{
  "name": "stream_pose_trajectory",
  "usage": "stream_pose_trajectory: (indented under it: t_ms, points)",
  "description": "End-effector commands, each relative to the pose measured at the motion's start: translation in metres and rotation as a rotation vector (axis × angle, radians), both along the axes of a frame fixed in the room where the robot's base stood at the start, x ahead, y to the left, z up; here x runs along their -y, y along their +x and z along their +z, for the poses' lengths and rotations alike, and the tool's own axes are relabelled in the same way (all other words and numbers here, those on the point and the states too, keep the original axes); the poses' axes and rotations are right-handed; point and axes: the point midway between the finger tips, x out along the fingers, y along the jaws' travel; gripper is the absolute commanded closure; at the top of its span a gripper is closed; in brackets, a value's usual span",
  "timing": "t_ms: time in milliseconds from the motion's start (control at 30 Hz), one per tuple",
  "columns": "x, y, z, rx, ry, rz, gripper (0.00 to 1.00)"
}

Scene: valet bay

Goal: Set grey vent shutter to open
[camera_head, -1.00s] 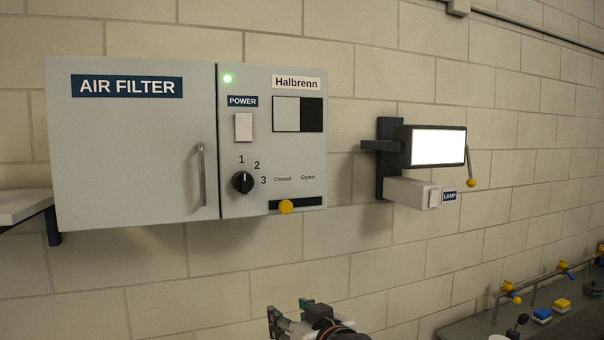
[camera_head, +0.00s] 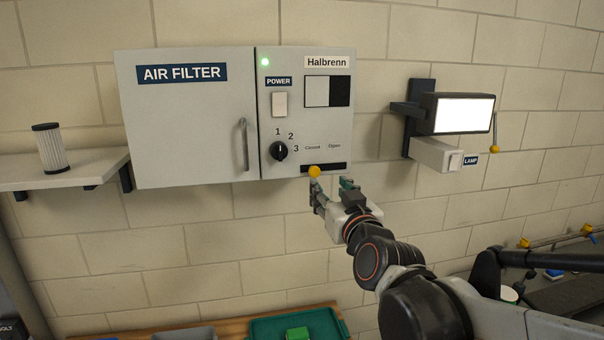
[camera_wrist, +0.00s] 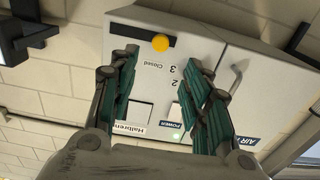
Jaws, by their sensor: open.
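The grey air filter cabinet (camera_head: 190,125) hangs on the block wall. Its right panel has a window (camera_head: 327,91), light grey on the left and black on the right. Below the printed words Closed and Open runs a dark slot (camera_head: 335,168) with a yellow knob (camera_head: 314,171), in its left part, under Closed. My gripper (camera_head: 333,191) is open and empty, just below the knob and slot. In the wrist view, which is turned upside down, the yellow knob (camera_wrist: 161,43) shows between and beyond the open fingertips (camera_wrist: 158,68), with no clear contact.
The panel also has a white power switch (camera_head: 280,104), a black dial (camera_head: 279,151) and a lit green light (camera_head: 265,62). A lamp (camera_head: 461,114) juts out at right. A shelf (camera_head: 75,172) holding a filter cylinder (camera_head: 50,149) is at left. A green tray (camera_head: 262,331) lies below.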

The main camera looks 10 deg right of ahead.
Motion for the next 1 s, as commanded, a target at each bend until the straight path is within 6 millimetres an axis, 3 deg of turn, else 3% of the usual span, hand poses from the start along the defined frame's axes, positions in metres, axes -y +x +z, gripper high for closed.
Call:
stream_pose_trajectory:
  t_ms: [600, 1000]
  points:
    - [0.000, 0.084, 0.001, -0.001, 0.001, 0.000, 0.56]
    - [0.000, 0.107, 0.000, -0.001, 0.000, 0.000, 0.56]
